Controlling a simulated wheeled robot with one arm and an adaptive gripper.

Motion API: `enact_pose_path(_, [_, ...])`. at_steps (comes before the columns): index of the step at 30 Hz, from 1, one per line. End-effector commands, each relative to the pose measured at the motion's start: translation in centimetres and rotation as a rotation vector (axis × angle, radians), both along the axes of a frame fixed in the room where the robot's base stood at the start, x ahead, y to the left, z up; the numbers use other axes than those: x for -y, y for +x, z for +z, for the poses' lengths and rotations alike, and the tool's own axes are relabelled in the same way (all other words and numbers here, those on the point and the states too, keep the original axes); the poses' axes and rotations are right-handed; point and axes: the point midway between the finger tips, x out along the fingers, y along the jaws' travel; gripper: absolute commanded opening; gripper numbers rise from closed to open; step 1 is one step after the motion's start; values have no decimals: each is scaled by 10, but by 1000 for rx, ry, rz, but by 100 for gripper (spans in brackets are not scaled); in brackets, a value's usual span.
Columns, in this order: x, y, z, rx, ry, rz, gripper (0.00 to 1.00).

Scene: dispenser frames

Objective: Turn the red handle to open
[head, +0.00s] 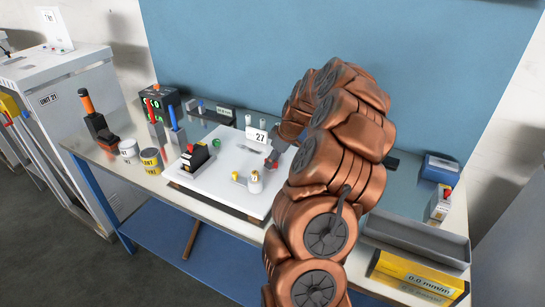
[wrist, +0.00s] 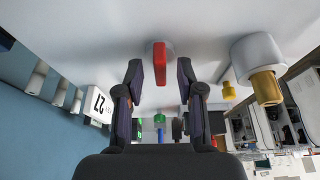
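The red handle (wrist: 160,64) is a short red bar on a grey round base on the white board (wrist: 215,35), seen in the wrist view. My gripper (wrist: 159,72) is open, with one dark finger on each side of the red handle. A gap shows between each finger and the handle, so neither finger appears to touch it. In the head view my gripper (head: 272,157) is low over the white board (head: 222,183). My copper arm and gripper largely hide the red handle there.
A sign reading 27 (head: 257,136) stands at the board's back. A black block (head: 194,160), a green knob (head: 216,143) and a white cylinder with a yellow top (head: 254,182) are on the board. Cans (head: 150,160) stand left; a grey tray (head: 415,240) lies right.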

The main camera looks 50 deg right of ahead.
Motion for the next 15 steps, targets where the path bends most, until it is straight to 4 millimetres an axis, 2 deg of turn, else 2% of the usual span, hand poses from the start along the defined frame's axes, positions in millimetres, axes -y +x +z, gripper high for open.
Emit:
enact_pose_path(10, [-1,2,-6,0,1,0,38])
enact_pose_path(15, [-1,2,-6,0,0,0,20])
